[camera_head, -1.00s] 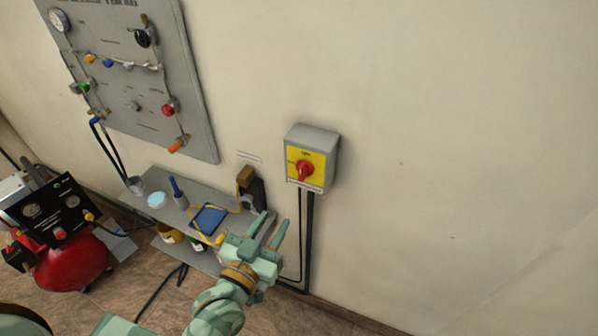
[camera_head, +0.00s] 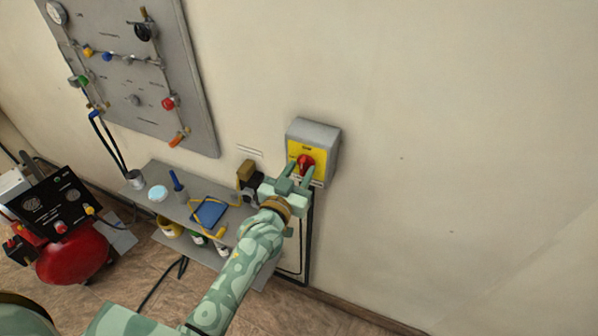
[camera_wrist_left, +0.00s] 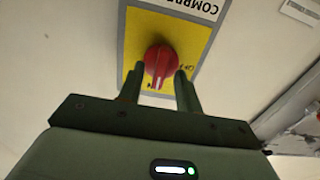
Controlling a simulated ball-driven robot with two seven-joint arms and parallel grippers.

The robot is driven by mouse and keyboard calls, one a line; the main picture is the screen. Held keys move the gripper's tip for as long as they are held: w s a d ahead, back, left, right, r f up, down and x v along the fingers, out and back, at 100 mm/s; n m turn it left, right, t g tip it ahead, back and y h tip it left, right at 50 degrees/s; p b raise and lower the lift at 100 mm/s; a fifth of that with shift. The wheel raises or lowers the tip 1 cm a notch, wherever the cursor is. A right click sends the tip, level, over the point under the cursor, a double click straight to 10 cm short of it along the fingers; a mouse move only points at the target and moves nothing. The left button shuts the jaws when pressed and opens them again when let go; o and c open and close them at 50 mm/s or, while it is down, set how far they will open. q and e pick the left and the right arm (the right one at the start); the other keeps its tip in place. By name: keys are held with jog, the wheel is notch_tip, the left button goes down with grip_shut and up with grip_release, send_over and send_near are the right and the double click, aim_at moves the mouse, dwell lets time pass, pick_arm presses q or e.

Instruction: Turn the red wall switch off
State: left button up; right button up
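The red switch (camera_head: 306,161) is a rotary knob on a yellow plate (camera_head: 293,150) on the front of a grey wall box (camera_head: 315,131). My left gripper (camera_head: 299,173) is right at the box, with its fingers just below and around the lower part of the knob. In the left wrist view, the red knob (camera_wrist_left: 161,64) shows between and beyond the two fingertips (camera_wrist_left: 157,74) of my open left gripper. I cannot tell whether the fingers touch the knob. My right gripper is not in view.
A red compressor (camera_head: 75,255) stands on the floor at far left. The wall right of the box is bare.

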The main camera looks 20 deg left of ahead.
pick_arm(q)
grip_shut()
jog(key=shift+n+p, duration=0.4)
jog(key=shift+n, duration=0.1)
jog(key=shift+a+r+n+p, duration=0.1)
jog(key=shift+n+p, duration=0.6)
jog(key=shift+n, duration=0.4)
jog(key=n+p, duration=0.1)
jog(key=n, duration=0.3)
jog(key=shift+n+p, duration=0.3)
jog(key=shift+p, duration=0.1)
jog(key=n, duration=1)
jog(key=shift+a+f, duration=0.15)
jog(key=shift+f, duration=0.25)
